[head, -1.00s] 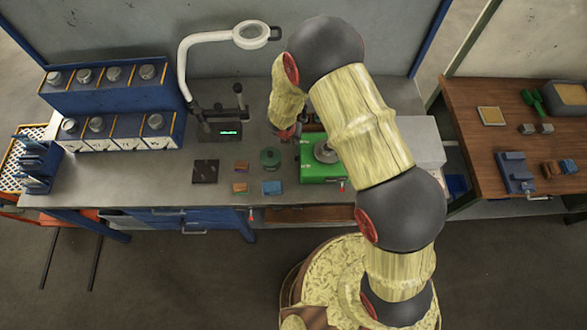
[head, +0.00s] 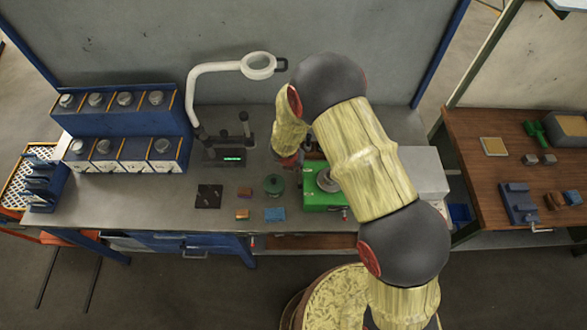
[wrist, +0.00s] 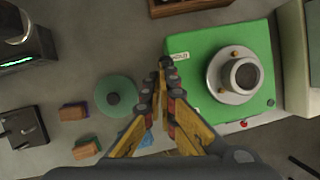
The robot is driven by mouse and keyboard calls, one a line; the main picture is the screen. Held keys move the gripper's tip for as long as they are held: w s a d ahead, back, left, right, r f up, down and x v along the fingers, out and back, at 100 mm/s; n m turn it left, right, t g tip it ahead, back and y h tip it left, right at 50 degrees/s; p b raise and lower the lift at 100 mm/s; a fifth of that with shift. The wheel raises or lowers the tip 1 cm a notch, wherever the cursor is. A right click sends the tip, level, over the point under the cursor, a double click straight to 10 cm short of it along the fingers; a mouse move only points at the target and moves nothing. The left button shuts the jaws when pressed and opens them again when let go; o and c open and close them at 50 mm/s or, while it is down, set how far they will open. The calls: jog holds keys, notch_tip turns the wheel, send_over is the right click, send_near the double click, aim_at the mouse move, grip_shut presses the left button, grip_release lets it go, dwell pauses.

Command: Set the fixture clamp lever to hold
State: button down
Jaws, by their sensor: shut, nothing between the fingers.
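The green fixture box (head: 318,197) stands on the grey bench, partly behind my arm. In the wrist view its green top (wrist: 205,95) carries a round metal fixture (wrist: 240,76) and a white HOLD label (wrist: 179,57). My gripper (wrist: 166,84) is shut and empty, with its fingertips over the box's left edge, just below the label. A small brassy piece shows at the fingertips; I cannot tell whether it is the clamp lever or part of a finger. A small red tip (wrist: 243,124) shows at the box's front edge. In the head view my arm hides most of the gripper.
A round green disc (wrist: 114,97) lies left of my gripper, with small blocks (wrist: 74,111) beyond it. A magnifier lamp (head: 258,66) and a display unit (head: 226,155) stand at the back. A brown-topped table (head: 470,150) is at the right.

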notch_tip(320, 180, up, 12)
jog(key=a+p, duration=0.2)
jog(key=shift+s, duration=0.2)
jog(key=shift+s+d, duration=0.1)
dwell(0.4)
